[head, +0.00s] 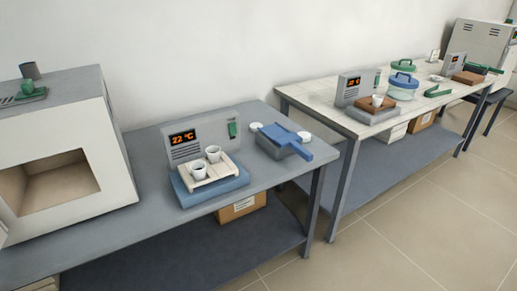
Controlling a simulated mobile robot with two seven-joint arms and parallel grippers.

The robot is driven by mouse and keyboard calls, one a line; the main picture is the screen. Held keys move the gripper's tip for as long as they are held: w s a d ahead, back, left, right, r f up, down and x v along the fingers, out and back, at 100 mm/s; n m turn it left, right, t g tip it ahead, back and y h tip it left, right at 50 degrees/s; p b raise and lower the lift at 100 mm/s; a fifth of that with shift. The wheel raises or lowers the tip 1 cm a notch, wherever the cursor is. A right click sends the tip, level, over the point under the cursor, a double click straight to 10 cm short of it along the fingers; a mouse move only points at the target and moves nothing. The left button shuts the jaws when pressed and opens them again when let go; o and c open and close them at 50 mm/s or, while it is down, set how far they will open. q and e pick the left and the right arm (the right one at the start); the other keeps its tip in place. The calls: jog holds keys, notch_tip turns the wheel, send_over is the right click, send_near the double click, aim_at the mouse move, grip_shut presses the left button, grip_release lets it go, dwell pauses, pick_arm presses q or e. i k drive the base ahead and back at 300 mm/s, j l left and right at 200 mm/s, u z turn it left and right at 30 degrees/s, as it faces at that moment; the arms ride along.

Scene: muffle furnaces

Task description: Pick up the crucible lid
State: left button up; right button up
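Two small white discs that look like crucible lids lie on the near bench: one (256,126) left of a blue-and-grey tray-like object, the other (304,135) at its right side. I cannot tell whether the discs touch it. Two white crucibles, one at the front (198,168) and one behind (214,153), stand upright on a pale board (218,177) on a blue-based heater (201,137) whose display reads 22 °C. The crucibles look open at the top. Neither of my grippers is in view.
A furnace (115,150) with an open chamber stands at the left of the near bench (150,215). The blue-and-grey object (284,138) has a handle-like part pointing right. A second bench (310,95) carries another heater, a blue container (403,87) and green items. Tiled floor lies at the right.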

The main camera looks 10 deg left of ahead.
aim_at(306, 137)
jog(key=i+l+u, duration=0.15)
jog(key=i+l, duration=0.35)
jog(key=i+l+u, duration=0.15)
jog(key=i+l, duration=0.35)
jog(key=l, duration=0.15)
